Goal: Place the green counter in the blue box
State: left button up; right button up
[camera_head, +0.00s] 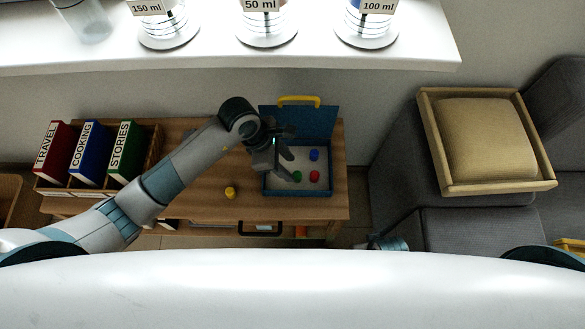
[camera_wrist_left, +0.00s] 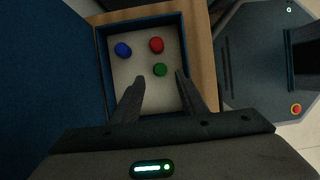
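The green counter (camera_head: 297,176) lies on the pale floor inside the blue box (camera_head: 284,193), together with a blue counter (camera_head: 314,155) and a red counter (camera_head: 314,176). In the left wrist view the green counter (camera_wrist_left: 160,69) lies just beyond and between my fingertips, touching neither. My left gripper (camera_head: 287,161) is open and empty above the left part of the box. It also shows in the left wrist view (camera_wrist_left: 158,82) with its fingers spread. The box lid (camera_head: 318,122) stands open at the back. My right gripper does not show.
A yellow counter (camera_head: 230,192) lies on the wooden table (camera_head: 205,205) left of the box. Red, blue and green binders (camera_head: 90,153) stand in a wooden holder further left. A grey sofa with a cushion tray (camera_head: 487,140) is at the right.

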pick_arm(q)
jog(key=v, duration=0.6)
jog(key=shift+r, duration=0.15)
